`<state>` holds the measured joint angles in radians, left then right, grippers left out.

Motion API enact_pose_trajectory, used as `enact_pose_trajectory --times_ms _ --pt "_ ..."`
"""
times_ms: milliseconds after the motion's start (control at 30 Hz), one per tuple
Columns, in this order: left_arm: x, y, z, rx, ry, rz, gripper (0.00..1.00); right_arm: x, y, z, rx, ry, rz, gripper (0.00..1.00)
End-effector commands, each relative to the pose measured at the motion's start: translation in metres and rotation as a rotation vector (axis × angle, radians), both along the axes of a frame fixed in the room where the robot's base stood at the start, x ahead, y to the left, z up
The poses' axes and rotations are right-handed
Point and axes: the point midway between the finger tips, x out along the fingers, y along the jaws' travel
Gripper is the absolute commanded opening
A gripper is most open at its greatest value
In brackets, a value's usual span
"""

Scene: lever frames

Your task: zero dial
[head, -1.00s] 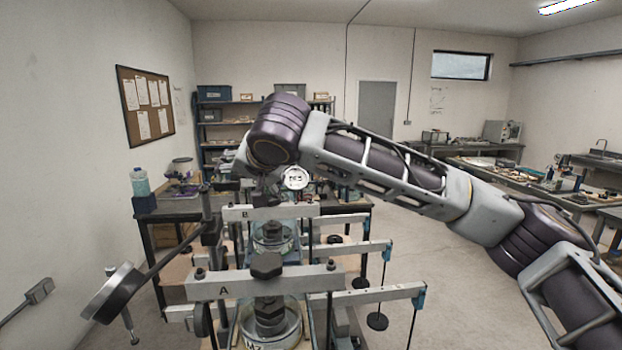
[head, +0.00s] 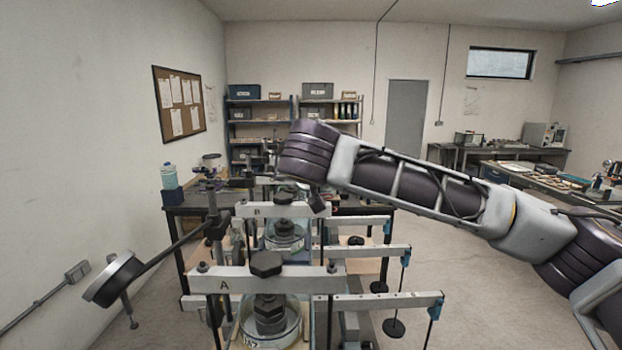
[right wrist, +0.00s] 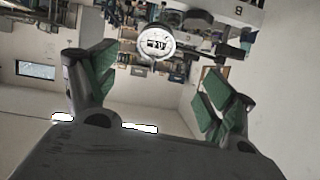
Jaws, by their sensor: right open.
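The dial (right wrist: 155,43) shows in the right wrist view as a round white gauge with a small dark-figured display; its reading is too small to make out. It sits near the beam marked B (right wrist: 238,12). In the head view my right arm hides the dial. My right gripper (right wrist: 152,92) is open and empty, its green-padded fingers spread to either side below the dial in the right wrist view, apart from it. My left gripper is not in view.
Lever frame A (head: 210,281) stands in front and lever frame B (head: 250,210) behind it, with hanging weights (head: 394,328) at right. Open floor lies to the right.

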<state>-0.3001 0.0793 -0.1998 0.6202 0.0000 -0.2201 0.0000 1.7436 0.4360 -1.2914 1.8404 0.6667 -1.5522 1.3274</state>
Motion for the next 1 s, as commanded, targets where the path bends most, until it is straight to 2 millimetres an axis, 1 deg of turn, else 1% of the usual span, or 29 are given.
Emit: enact_pose_trajectory --times_ms 133,300,667,867,1000 --pt "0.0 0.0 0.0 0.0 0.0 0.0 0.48 0.0 -0.005 0.0 -0.053 0.001 -0.005 0.84" --pt "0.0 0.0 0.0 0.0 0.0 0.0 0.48 0.0 -0.006 -0.001 -0.087 0.002 0.005 0.84" --pt "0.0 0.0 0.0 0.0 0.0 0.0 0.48 0.0 -0.006 -0.001 -0.09 0.003 0.007 0.84" --pt "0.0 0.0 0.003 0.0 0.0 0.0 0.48 0.007 -0.006 -0.003 -0.091 0.004 0.006 0.84" --pt "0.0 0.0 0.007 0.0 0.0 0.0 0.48 0.017 -0.006 -0.007 -0.09 0.004 0.006 0.84"
